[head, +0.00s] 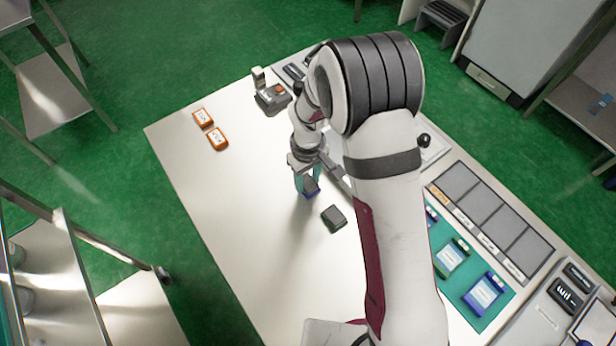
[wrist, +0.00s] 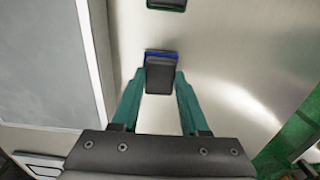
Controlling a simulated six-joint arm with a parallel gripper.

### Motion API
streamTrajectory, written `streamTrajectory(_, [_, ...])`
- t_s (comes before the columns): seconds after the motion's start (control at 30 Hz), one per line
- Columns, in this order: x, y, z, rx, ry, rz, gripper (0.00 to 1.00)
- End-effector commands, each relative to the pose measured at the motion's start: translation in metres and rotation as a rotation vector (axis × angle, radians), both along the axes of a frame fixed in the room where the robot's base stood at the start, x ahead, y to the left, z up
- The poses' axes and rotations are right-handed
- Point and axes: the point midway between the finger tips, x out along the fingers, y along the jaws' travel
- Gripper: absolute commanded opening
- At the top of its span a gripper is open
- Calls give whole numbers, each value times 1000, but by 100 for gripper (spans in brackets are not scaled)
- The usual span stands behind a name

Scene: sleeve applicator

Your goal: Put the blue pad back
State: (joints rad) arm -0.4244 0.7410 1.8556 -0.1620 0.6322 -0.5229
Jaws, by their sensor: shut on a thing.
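The blue pad (head: 312,188), a dark grey block with a blue edge, is between the fingertips of my gripper (head: 308,184) over the left-middle part of the table. In the wrist view the pad (wrist: 161,76) shows its dark face and a blue strip along its far edge. The teal fingers of my gripper (wrist: 160,80) are shut on its two sides. The gap between the pad and the table is hard to judge.
A second dark pad (head: 334,218) lies just beside; the wrist view shows its green edge (wrist: 166,4). Two orange-edged items (head: 218,139) lie at left. A grey sectioned tray (head: 487,218) and a teal mat (head: 478,314) with labelled items lie at right. White tabletop (head: 240,220) is clear at left.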

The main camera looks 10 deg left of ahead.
Motion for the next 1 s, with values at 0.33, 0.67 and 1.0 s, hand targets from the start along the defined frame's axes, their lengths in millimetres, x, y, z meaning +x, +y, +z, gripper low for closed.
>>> streamTrajectory(0.33, [0, 0, -3, 0, 0, 0, 53])
streamTrajectory(0.67, [0, 0, -2, 0, 0, 0, 74])
streamTrajectory(1.0, [1, 0, 73, 3, -6, 0, 74])
